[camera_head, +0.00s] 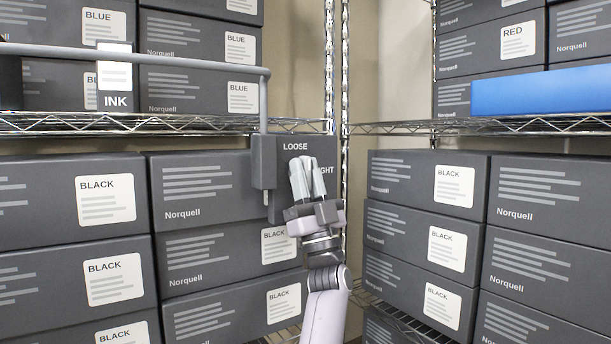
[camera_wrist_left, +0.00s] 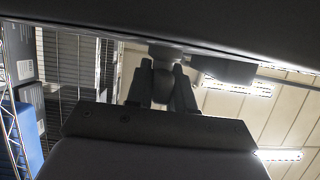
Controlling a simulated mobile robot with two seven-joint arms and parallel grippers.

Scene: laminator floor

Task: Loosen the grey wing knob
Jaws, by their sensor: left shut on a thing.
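My left gripper (camera_head: 305,166) reaches up from below to the dark grey panel (camera_head: 268,150) marked "LOOSE" and, partly covered, "TIGHT". Its pale fingers are close together in front of the panel and hide the grey wing knob in the head view. In the left wrist view, a dark grey piece that looks like the wing knob (camera_wrist_left: 162,82) sits between the two dark fingers, and the left gripper is shut on it. How far the knob is turned cannot be told. My right gripper is not in view.
A grey pipe (camera_head: 180,60) runs across the upper left and bends down to the panel. An "INK" label (camera_head: 115,78) hangs at the left. Wire shelves hold stacked dark boxes (camera_head: 85,190) on both sides. A blue box (camera_head: 545,92) lies on the right shelf.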

